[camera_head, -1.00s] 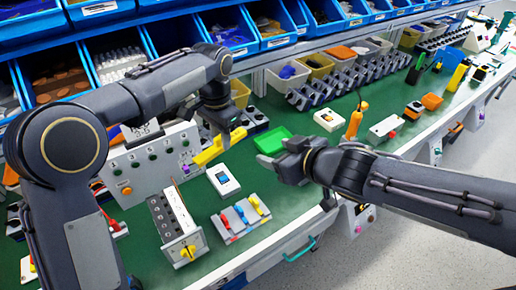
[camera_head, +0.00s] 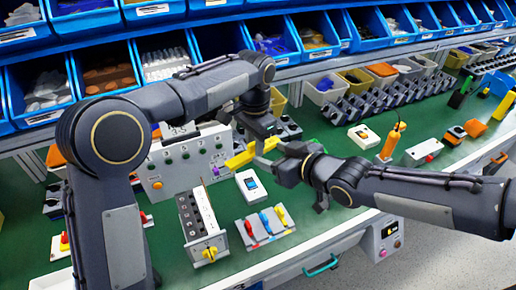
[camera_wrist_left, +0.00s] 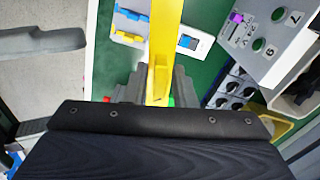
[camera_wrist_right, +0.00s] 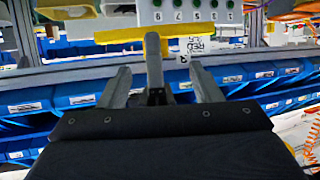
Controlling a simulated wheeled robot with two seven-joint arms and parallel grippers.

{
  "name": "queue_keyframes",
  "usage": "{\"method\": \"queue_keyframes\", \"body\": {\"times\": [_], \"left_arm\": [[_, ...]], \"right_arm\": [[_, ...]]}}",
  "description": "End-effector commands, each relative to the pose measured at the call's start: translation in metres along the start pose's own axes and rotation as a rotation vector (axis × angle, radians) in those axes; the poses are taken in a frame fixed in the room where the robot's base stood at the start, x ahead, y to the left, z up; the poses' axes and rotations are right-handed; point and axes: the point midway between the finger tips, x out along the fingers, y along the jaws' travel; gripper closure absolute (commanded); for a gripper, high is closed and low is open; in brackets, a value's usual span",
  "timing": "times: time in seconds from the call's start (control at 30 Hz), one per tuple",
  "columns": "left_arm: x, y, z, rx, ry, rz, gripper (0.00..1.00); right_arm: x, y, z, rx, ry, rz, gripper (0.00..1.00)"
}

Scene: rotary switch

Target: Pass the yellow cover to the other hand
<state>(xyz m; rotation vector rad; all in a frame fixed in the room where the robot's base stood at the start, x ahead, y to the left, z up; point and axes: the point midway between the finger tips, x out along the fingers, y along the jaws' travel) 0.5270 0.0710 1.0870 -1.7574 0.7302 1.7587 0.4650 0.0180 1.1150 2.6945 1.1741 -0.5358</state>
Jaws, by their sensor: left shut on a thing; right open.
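The yellow cover (camera_head: 240,160) is a long yellow piece held above the bench. My left gripper (camera_head: 264,146) is shut on it. In the left wrist view the cover (camera_wrist_left: 166,40) sticks out forward from between the left fingers (camera_wrist_left: 157,88). My right gripper (camera_head: 281,168) is open and empty, close to the cover's right end and the left gripper. In the right wrist view the cover (camera_wrist_right: 118,35) lies crosswise beyond the open right fingers (camera_wrist_right: 162,82). A grey finger of my left gripper (camera_wrist_right: 153,62) shows between them. I see no contact between right fingers and cover.
Below are a grey control box (camera_head: 185,157) with green buttons, a white device with a blue screen (camera_head: 251,186), a switch block with a yellow knob (camera_head: 209,254) and a tray of coloured levers (camera_head: 264,228). Blue bins (camera_head: 285,36) line the back.

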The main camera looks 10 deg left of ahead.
Motion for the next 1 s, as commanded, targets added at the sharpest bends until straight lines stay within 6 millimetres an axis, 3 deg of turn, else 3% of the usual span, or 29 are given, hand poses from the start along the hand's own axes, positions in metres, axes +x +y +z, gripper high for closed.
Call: {"method": "queue_keyframes", "body": {"times": [0.2, 0.33, 0.77, 1.0], "left_arm": [[0.000, 0.000, 0.000, 0.000, 0.000, 0.000, 0.98], [0.000, 0.000, 0.000, 0.000, 0.000, 0.000, 0.98], [0.000, 0.000, 0.000, 0.000, 0.000, 0.000, 0.98], [0.000, 0.000, 0.000, 0.000, 0.000, 0.000, 0.98]], "right_arm": [[0.039, -0.002, 0.001, -0.005, -0.003, -0.003, 0.42], [0.054, 0.000, 0.000, -0.001, -0.002, 0.000, 0.42], [0.064, 0.000, 0.000, -0.002, -0.001, 0.002, 0.42], [0.064, 0.000, 0.000, -0.002, -0.001, 0.002, 0.69]]}}
